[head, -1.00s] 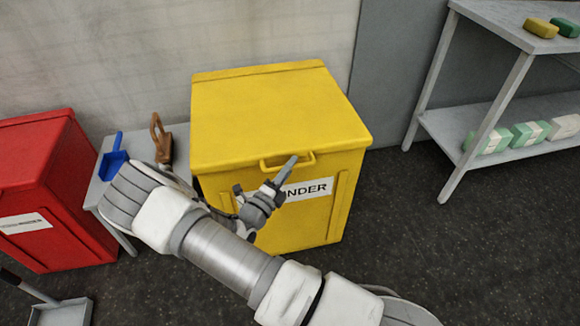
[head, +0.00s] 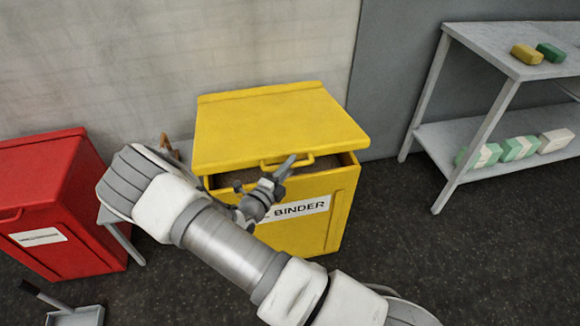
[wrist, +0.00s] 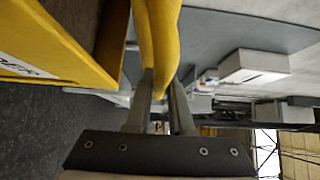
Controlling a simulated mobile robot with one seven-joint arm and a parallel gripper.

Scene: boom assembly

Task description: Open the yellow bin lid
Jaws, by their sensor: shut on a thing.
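The yellow bin (head: 300,230) stands against the wall, with a white label that reads BINDER in part. Its yellow lid (head: 275,125) is tilted up at the front, and a dark gap shows between the lid's front edge and the bin's rim. My gripper (head: 284,170) is at the lid's front handle (head: 300,160). In the wrist view my gripper's two fingers (wrist: 160,95) are shut on the yellow handle (wrist: 158,60). The bin's wall and dark inside show at the left of that view. My arm hides the bin's lower left part.
A red bin (head: 50,205) stands at the left, with a small grey table partly hidden behind my arm. A grey shelf (head: 500,65) at the right holds yellow and green blocks and several boxes. A dustpan (head: 75,315) lies at the lower left. Dark floor is clear at the right.

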